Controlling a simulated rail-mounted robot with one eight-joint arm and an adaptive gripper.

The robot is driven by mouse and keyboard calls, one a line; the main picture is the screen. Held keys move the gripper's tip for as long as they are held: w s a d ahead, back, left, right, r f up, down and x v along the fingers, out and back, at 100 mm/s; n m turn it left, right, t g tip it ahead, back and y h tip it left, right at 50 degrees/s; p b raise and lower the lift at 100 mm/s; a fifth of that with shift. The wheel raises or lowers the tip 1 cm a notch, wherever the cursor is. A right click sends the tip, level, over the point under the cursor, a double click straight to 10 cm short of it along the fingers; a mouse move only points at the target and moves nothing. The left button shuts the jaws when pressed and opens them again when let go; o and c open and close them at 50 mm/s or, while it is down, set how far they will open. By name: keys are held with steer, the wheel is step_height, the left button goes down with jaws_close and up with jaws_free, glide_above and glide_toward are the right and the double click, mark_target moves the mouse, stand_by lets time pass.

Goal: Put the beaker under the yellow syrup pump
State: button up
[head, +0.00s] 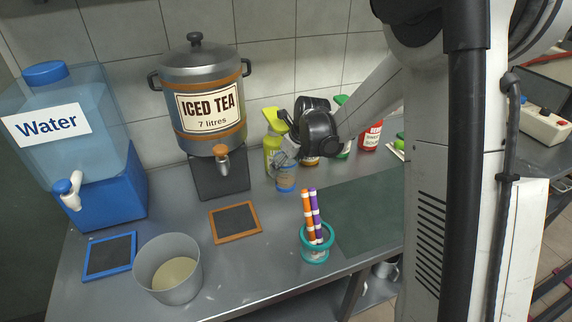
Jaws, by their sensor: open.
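The yellow syrup pump (271,153) stands at the back of the counter, right of the iced tea urn. A small bluish cup (286,184), which looks like the beaker, stands upright on the counter in front of the yellow pump and slightly right of it. My gripper (281,163) is open, at the cup's upper part and in front of the pump's right side. The fingers are small here, and I cannot tell whether they touch the cup. My gripper and wrist hide part of the pump's right side.
A teal holder (315,256) with striped sticks stands in front, beside a dark green mat (365,215). Green (343,150) and red (371,137) bottles stand behind my arm. The iced tea urn (207,135), water dispenser (75,150) and grey pot (150,270) are on the left.

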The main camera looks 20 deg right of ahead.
steer(key=s+d+r+n+t+p, duration=0.1)
steer(key=s+r+n, duration=0.3)
steer(key=s+r, duration=0.3)
steer(key=s+r+n, duration=0.3)
steer(key=s+r, duration=0.1)
steer(key=r, duration=0.5)
steer(key=s+a+r+n+t+h, duration=0.1)
steer(key=s+n+t+h, duration=0.1)
steer(key=s+n, duration=1.9)
steer(key=shift+s+n, duration=0.2)
steer(key=shift+n, duration=1)
